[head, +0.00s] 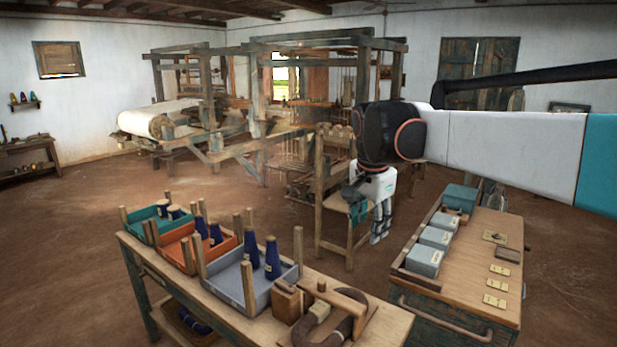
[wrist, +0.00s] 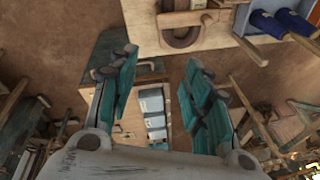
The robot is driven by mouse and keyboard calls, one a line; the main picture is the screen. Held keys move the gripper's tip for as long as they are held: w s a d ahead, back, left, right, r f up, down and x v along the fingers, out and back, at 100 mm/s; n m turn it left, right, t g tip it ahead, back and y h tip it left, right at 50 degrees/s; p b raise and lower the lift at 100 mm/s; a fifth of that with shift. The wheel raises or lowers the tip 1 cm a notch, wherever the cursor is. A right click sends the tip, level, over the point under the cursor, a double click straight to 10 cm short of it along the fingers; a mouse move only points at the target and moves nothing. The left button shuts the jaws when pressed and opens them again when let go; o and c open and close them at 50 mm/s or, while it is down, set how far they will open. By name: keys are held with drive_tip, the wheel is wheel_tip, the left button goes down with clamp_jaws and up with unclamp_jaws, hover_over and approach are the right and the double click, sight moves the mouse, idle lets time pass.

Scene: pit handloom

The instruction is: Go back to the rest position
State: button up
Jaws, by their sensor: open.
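My gripper (head: 370,222) hangs pointing down from my arm, right of the picture's middle in the head view. It appears above the gap between the long workbench and the smaller wooden table. In the wrist view my gripper (wrist: 158,95) has its two teal-padded fingers wide apart, with nothing between the pads. The floor and part of the small table show far below, between the fingers. Nothing touches the fingertips that I can see.
The workbench (head: 385,330) at the front carries teal, orange and grey trays (head: 262,297) with dark blue cones (head: 272,258). The small table (head: 470,270) at right holds grey boxes (head: 424,260) and small cards. A wooden chair (head: 335,225) and the loom (head: 262,130) stand behind.

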drive_tip(key=s+d+f+n+t, duration=0.1)
drive_tip(key=s+d+f+n, duration=0.1)
drive_tip(key=s, duration=0.7)
drive_tip(key=s+d+f+n+t+b, duration=0.1)
drive_tip(key=s+f+n, duration=0.4)
drive_tip(key=s, duration=0.5)
drive_tip(key=s+d+f+n+t, duration=0.2)
drive_tip(key=s+d+f+n, duration=0.1)
drive_tip(key=s, duration=0.6)
wheel_tip(320, 180, down, 2)
drive_tip(key=shift+s+d+f+n+y, duration=0.2)
drive_tip(key=shift+d+n+y, duration=0.1)
drive_tip(key=shift+n, duration=0.2)
